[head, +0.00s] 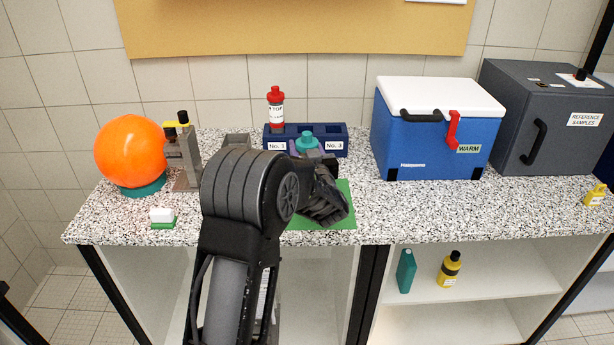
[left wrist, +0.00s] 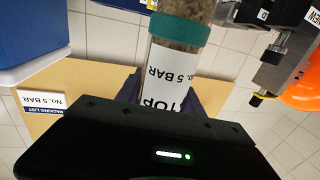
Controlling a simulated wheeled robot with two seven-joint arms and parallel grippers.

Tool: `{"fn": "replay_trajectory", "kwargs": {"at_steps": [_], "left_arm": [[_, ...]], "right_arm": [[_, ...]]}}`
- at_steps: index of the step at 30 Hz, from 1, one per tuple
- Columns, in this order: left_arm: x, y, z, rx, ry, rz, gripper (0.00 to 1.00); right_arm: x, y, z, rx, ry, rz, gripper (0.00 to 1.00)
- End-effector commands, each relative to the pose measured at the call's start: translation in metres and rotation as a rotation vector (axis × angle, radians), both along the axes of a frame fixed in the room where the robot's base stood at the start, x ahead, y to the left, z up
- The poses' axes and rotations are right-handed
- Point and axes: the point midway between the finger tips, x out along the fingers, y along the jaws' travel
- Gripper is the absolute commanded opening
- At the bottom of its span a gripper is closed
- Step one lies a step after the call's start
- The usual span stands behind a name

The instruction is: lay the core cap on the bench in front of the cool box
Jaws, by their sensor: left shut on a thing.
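The teal core cap (head: 306,137) shows in the head view just above the fingers of my left gripper (head: 300,149), which is shut on it. In the left wrist view a clear core tube with a white "TOP" label (left wrist: 172,75) and a teal band (left wrist: 180,32) stands close to the fingers. That view is upside down. The cap is hidden there, so I cannot tell whether it still touches the tube. The blue cool box (head: 425,140) with a white lid and red latch stands right of my gripper. The speckled bench (head: 450,205) in front of it is bare.
A dark blue rack (head: 338,131) holds a red-capped core (head: 276,108). A green mat (head: 340,215) lies under my arm. An orange ball (head: 130,150) and a small grey device (head: 184,158) are at left. A dark reference box (head: 550,120) stands right of the cool box.

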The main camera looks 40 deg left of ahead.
Motion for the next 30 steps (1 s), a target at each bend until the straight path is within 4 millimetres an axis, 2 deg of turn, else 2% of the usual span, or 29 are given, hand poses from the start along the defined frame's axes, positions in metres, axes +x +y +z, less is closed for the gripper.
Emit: {"fn": "replay_trajectory", "kwargs": {"at_steps": [20, 26, 30], "left_arm": [[0.000, 0.000, 0.006, 0.001, -0.005, 0.000, 0.00], [0.000, 0.000, 0.031, 0.001, -0.009, 0.000, 0.00], [0.000, 0.000, 0.058, 0.001, -0.010, 0.000, 0.00]], "right_arm": [[0.000, 0.000, -0.001, 0.000, 0.000, 0.000, 0.36], [0.000, 0.000, -0.003, 0.001, -0.001, 0.001, 0.36], [0.001, 0.000, -0.005, 0.002, -0.002, 0.001, 0.36]]}}
